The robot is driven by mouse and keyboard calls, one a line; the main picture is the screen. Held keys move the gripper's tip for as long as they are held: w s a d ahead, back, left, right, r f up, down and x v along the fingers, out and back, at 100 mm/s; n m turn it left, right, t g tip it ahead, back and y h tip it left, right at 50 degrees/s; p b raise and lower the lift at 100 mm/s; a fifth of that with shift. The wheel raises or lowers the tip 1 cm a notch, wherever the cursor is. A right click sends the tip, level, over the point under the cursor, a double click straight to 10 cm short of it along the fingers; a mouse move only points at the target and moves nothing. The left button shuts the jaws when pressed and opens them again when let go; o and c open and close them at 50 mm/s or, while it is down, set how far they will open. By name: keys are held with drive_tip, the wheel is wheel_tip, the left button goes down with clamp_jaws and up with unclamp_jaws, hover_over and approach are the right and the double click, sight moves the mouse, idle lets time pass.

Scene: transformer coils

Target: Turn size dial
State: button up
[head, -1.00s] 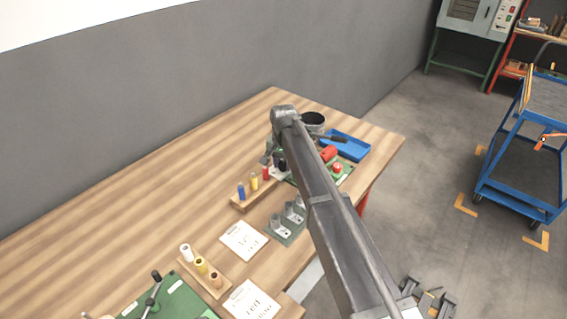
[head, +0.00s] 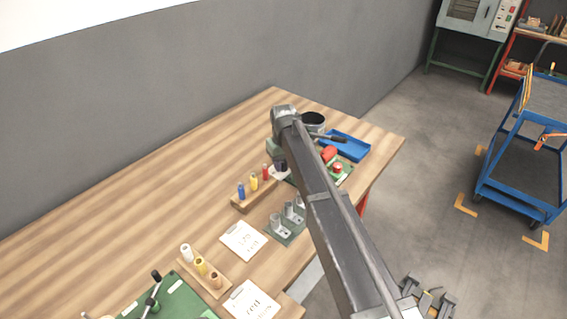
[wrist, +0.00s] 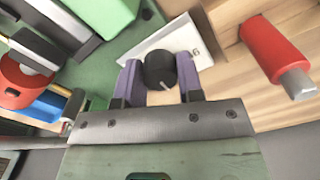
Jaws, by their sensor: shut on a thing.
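The size dial (wrist: 160,68) is a round black knob with a light pointer line. It stands in front of a white label plate (wrist: 188,36) with partly hidden lettering at its right edge. In the wrist view my gripper (wrist: 158,74) has its two purple fingers on either side of the dial, shut on it. The pointer line faces down toward the gripper's body. In the head view my arm covers most of the gripper and the dial area, where the white plate (head: 278,174) partly shows.
A red spool (wrist: 272,46) stands close to the right of the dial on a wooden rack. A green machine block (wrist: 103,14) is at the upper left. A blue tray (head: 349,146) lies at the bench's far right. The bench's left part (head: 130,205) is clear.

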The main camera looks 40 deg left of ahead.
sight(284, 163)
drive_tip(key=shift+n, duration=0.4)
drive_tip(key=o, duration=0.9)
wheel_tip(284, 163, up, 11)
drive_tip(key=p, duration=1)
drive_tip(key=shift+f+p, duration=0.1)
drive_tip(key=shift+p, duration=0.3)
